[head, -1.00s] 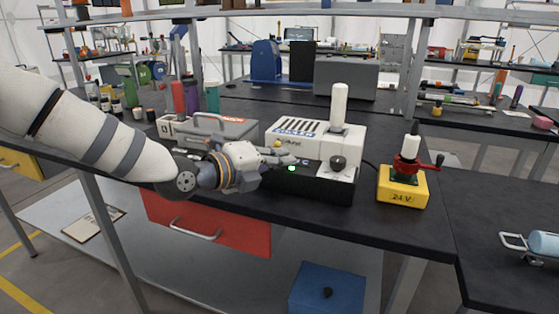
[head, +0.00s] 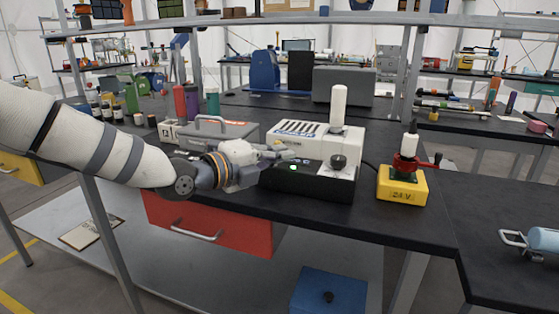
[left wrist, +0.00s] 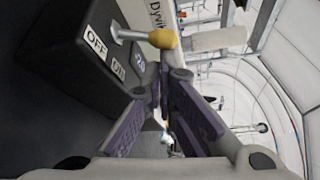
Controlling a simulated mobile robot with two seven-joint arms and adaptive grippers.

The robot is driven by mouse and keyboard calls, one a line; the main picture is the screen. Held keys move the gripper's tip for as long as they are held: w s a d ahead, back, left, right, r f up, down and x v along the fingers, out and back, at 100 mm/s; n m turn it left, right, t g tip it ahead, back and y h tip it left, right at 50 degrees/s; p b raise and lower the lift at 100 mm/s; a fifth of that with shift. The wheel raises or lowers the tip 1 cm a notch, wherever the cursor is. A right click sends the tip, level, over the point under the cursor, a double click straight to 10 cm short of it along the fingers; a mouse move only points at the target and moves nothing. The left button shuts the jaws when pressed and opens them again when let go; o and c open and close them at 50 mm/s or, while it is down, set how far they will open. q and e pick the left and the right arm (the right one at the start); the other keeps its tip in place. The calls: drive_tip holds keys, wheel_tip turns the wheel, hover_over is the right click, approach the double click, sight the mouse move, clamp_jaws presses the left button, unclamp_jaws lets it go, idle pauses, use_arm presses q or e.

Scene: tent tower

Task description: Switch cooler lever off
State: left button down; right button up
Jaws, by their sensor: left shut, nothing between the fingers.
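The cooler (head: 320,186) is a box with a white top and black front, standing on the dark bench. A green light (head: 293,167) glows on its front. In the left wrist view its black face (left wrist: 65,65) carries an OFF label (left wrist: 96,42) and an ON label (left wrist: 118,68). A metal lever with a yellow knob (left wrist: 163,38) sticks out beside these labels. My left gripper (head: 287,154) is shut and empty at the left part of the cooler's front. In the left wrist view the closed fingers (left wrist: 163,72) are close to the knob; contact cannot be told.
A grey case (head: 215,132) stands left of the cooler, behind my left arm. A yellow box (head: 402,187) with a red-handled part stands to the right. A red drawer (head: 210,223) is under the bench top. The bench front right of the cooler is partly clear.

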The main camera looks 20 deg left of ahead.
use_arm(q)
drive_tip(key=n, duration=0.1)
drive_tip(key=a+n+t, duration=0.1)
drive_tip(key=shift+r+n+h, duration=0.4)
drive_tip(key=n+t, duration=0.1)
drive_tip(key=a+n+t, duration=0.1)
drive_tip(key=n, duration=0.1)
drive_tip(key=n+t, duration=0.1)
drive_tip(key=n, duration=0.1)
drive_tip(key=shift+w+a+r+b, duration=0.1)
drive_tip(key=shift+a+r+b, duration=0.25)
drive_tip(key=shift+a, duration=0.05)
drive_tip(key=shift+f, duration=0.1)
